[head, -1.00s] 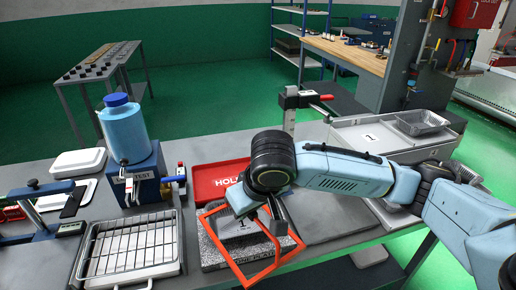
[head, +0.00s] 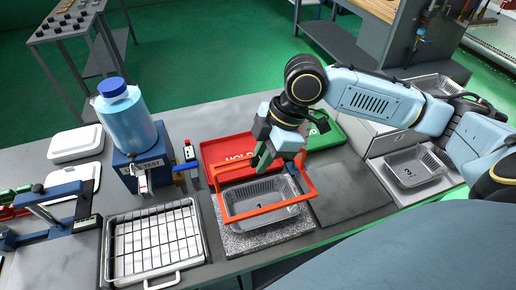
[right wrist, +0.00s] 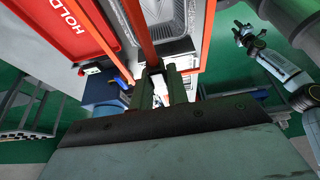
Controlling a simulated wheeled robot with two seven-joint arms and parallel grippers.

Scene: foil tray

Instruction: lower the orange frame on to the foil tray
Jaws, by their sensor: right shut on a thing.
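The foil tray (head: 262,203) sits on a speckled stone plate (head: 265,240) in the head view. The orange frame (head: 267,210) is over its rim and looks roughly level; whether it touches the rim I cannot tell. The right wrist view shows the fingers (right wrist: 166,78) at the bar, two orange side bars (right wrist: 208,45) and part of the foil tray (right wrist: 172,18). A small gripper, probably my left (right wrist: 240,33), shows at the upper right; its jaws are too small to read.
A red HOLD tray (head: 212,151) and a green tray (head: 330,137) lie behind. A blue bottle (head: 127,120) on a stand and a wire rack tray (head: 153,245) are to the left. A foil tray marked 3 (head: 413,168) is at right. A dark mat (head: 350,195) is bare.

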